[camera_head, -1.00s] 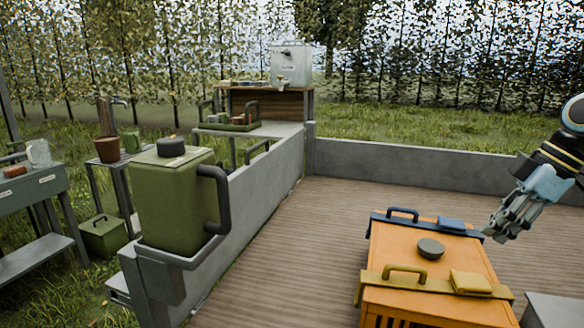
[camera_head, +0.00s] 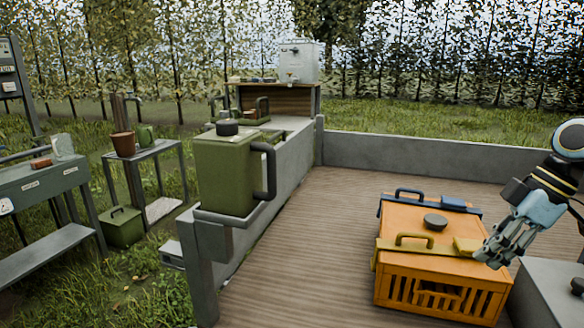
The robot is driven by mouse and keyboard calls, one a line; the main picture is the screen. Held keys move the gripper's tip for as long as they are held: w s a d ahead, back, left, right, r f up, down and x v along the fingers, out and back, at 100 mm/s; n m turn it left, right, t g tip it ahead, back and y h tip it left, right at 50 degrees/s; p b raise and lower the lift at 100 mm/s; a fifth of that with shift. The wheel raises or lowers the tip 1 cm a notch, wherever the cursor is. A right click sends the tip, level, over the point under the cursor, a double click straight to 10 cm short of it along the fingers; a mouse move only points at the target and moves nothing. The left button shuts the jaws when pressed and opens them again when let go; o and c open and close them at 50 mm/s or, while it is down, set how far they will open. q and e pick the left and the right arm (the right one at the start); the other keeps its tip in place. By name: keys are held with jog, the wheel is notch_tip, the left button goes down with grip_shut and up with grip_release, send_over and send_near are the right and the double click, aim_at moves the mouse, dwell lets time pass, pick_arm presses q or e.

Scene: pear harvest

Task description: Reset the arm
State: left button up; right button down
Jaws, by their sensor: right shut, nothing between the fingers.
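My right gripper (camera_head: 492,262) comes in from the right edge on its black, yellow-banded arm. It is shut and empty, with its fingers pointing down and left, and overlaps the right side of the orange crate (camera_head: 440,287) in the picture. I cannot tell whether it touches the crate. The crate stands on the wooden deck and has a closed lid with a dark round knob (camera_head: 435,221), an olive strap with a handle (camera_head: 414,241) and a blue strap with a handle (camera_head: 410,193). My left gripper is out of view.
A grey box (camera_head: 550,290) stands at the lower right. A green canister (camera_head: 226,175) sits on the low grey wall at the left. A bench (camera_head: 40,185) and a small table (camera_head: 146,154) stand on the grass. The wooden deck (camera_head: 330,230) between wall and crate is clear.

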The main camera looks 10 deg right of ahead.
jog(key=s+a+f+m+g, duration=0.1)
jog(key=s+a+f+m, duration=0.1)
jog(key=s+f, duration=0.65)
jog(key=s+a+f+m+g, duration=0.15)
jog(key=s+f, duration=0.25)
jog(key=f, duration=0.9)
jog(key=s+a+f+m, duration=0.25)
jog(key=s+f, duration=0.45)
jog(key=f, duration=0.4)
jog(key=s+a+f+m+h, duration=0.2)
jog(key=s+f, duration=0.6)
jog(key=s, duration=0.3)
jog(key=s+a+f+m+t+h, duration=0.1)
jog(key=s+a+f+m+h, duration=0.1)
jog(key=s+f, duration=0.6)
jog(key=shift+s+a+f+m+h, duration=0.15)
jog(key=shift+s+a+m+h, duration=0.45)
jog(key=shift+s, duration=1.5)
jog(key=shift+a+t, duration=0.25)
